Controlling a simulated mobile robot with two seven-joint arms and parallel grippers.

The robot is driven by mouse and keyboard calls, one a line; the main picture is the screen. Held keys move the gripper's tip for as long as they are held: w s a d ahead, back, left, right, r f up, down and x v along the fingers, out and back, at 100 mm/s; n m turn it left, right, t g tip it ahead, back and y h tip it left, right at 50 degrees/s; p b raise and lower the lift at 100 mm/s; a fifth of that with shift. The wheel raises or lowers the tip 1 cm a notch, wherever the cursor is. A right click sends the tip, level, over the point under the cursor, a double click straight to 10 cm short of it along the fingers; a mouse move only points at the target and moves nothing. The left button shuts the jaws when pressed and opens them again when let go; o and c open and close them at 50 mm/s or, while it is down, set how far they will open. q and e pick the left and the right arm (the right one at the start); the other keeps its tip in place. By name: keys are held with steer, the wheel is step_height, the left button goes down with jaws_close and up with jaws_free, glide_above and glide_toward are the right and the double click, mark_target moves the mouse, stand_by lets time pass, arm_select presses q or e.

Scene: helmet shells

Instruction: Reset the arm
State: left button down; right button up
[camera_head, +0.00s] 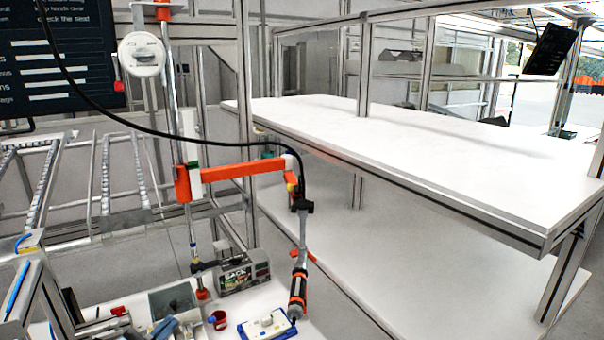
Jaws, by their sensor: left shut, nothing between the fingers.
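My left gripper (172,327) shows small at the bottom edge, left of the middle, low over the work surface. Its grey-blue fingers are shut with nothing between them. Most of the arm behind it is cut off by the frame edge. My right gripper is not in view. No helmet shell can be made out.
A white bench (205,312) holds a dark labelled box (243,273), a red cup (218,319) and a blue-and-white device (266,326). An orange-ringed power tool (298,292) hangs from an orange arm (235,170). A bare white shelf (400,140) stands right.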

arm_select(q)
steer(key=s+d+f+n+g+y, duration=0.3)
steer(key=s+f+n, duration=0.1)
steer(key=s+f, duration=0.7)
steer(key=s+d+f+n+g+y+p, duration=0.1)
steer(key=s+d+f+n+g+y, duration=0.2)
steer(key=s+f, duration=0.9)
step_height(320, 180, down, 2)
steer(key=shift+d+f+n+g+y, duration=0.15)
steer(key=shift+f+n+g+y, duration=0.1)
steer(key=shift+n+g+y, duration=0.7)
steer(key=shift+t+h, duration=0.25)
